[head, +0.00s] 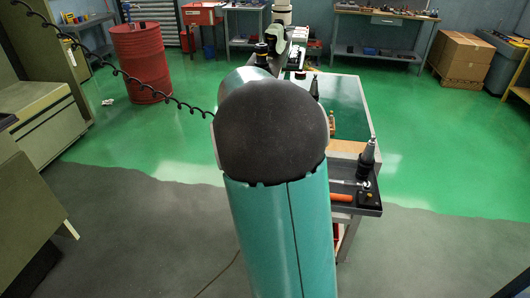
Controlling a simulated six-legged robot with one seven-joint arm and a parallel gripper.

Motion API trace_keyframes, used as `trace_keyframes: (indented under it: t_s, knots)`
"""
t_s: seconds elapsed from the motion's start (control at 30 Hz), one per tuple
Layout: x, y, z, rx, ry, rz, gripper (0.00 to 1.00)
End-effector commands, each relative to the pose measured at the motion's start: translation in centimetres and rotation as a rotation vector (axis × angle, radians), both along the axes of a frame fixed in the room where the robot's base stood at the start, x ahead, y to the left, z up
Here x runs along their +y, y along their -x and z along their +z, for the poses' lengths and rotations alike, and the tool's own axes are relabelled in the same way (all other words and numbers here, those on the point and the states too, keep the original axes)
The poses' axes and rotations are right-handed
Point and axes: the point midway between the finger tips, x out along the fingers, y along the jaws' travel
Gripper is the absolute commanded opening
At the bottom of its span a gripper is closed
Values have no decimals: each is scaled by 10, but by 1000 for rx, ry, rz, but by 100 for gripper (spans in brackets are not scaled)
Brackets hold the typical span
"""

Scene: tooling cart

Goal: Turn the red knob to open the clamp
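The tooling cart stands in front of me, with a dark green top (348,112) and a tray (371,211) at its near right end. My own arm, teal with a large dark joint, covers the middle of the head view and much of the cart. I cannot make out the red knob or the clamp; they may be hidden behind my arm. My gripper does not show, so its place relative to them cannot be seen.
A red drum (141,61) stands back left and a cardboard box (463,52) back right. A coiled black cable (133,84) hangs at left. Floor right of the cart is clear.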

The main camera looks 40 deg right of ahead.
Motion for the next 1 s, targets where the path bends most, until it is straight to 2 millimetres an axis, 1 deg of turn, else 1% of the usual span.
trace_keyframes:
  t_s: [0.5, 0.53, 0.6, 0.63, 0.9, 1.0]
  knots:
    - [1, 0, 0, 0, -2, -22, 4]
    - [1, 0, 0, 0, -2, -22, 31]
    - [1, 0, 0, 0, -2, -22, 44]
    - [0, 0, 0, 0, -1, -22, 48]
    - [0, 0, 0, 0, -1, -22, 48]
    - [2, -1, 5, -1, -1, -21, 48]
